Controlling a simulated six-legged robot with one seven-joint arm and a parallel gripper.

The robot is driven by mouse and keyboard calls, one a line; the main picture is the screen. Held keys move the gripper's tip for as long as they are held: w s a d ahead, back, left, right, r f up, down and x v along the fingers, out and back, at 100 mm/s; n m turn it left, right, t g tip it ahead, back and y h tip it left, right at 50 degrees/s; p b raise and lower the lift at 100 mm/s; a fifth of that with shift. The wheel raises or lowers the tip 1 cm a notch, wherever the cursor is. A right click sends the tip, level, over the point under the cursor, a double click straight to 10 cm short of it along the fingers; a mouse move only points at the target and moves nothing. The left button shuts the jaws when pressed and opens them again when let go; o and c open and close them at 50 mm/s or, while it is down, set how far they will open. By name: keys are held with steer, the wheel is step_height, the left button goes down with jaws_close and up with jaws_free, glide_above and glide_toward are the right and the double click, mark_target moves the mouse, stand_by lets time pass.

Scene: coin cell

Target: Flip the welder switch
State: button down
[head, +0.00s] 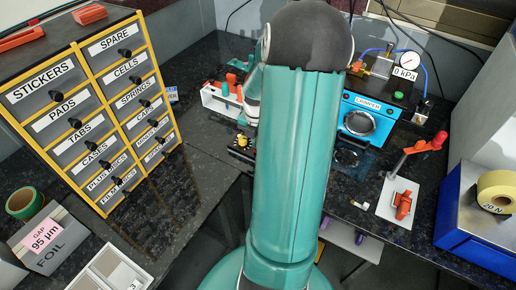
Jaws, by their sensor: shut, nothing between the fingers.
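I cannot make out a welder label or a welder switch in the head view. A small dark device with yellow parts (241,143) sits on the counter just left of my arm and is partly hidden; I cannot tell whether it is the welder. My teal arm fills the middle of the view and covers much of the back counter. A pale wrist-like part of my arm shows at its upper left. My gripper is not visible; its fingers are hidden behind the arm.
A labelled drawer cabinet (88,112) stands left. A white rack with red and teal items (222,103) is left of my arm. A blue crimper (366,120), a red-handled device (402,200) and a blue box (474,237) are right. A foil box (50,240) is front left.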

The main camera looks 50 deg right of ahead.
steer(key=shift+f, duration=0.7)
stand_by(0.4)
steer(key=shift+r, duration=3.5)
